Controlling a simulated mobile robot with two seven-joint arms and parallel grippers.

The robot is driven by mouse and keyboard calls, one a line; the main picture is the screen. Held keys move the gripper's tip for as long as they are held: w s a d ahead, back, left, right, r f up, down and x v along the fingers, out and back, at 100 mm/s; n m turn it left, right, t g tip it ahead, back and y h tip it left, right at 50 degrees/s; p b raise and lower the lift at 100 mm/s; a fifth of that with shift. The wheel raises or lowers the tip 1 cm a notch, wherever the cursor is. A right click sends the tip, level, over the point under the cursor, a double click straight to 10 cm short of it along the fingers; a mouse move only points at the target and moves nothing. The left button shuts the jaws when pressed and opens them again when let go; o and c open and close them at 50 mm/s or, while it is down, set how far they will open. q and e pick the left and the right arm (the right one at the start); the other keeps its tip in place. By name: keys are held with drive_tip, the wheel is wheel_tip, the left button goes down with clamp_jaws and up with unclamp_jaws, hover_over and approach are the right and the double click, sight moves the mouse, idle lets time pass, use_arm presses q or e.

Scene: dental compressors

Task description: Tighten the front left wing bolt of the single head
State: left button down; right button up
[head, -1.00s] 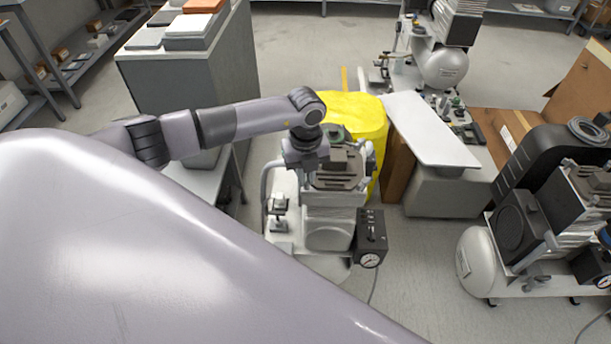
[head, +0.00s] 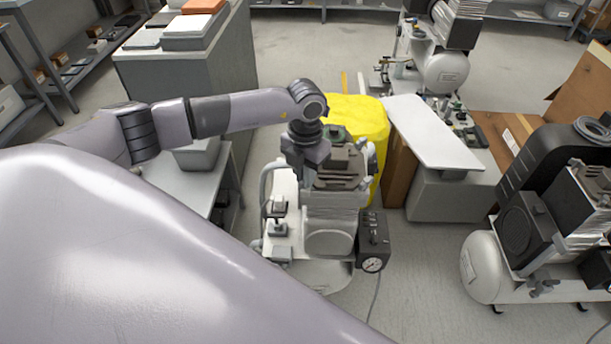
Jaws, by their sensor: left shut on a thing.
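The single head (head: 342,170) is the dark finned top of the compressor (head: 328,212) in the middle of the head view. My left gripper (head: 299,176) points down at the left edge of this head. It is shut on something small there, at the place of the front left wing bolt. The bolt itself is hidden by the gripper, so I cannot see how far it is turned. My right gripper is not in view.
A black box with a gauge (head: 372,264) sits at the compressor's right front. A yellow bin (head: 362,120) and a white board (head: 432,130) stand behind it. Another compressor (head: 480,265) is at the right. A grey cabinet (head: 185,85) stands back left.

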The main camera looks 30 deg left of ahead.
use_arm(q)
drive_tip(key=shift+m+b, duration=0.35)
drive_tip(key=shift+m, duration=0.75)
drive_tip(key=c, duration=1.2)
unclamp_jaws()
drive_tip(key=shift+r, duration=3.65)
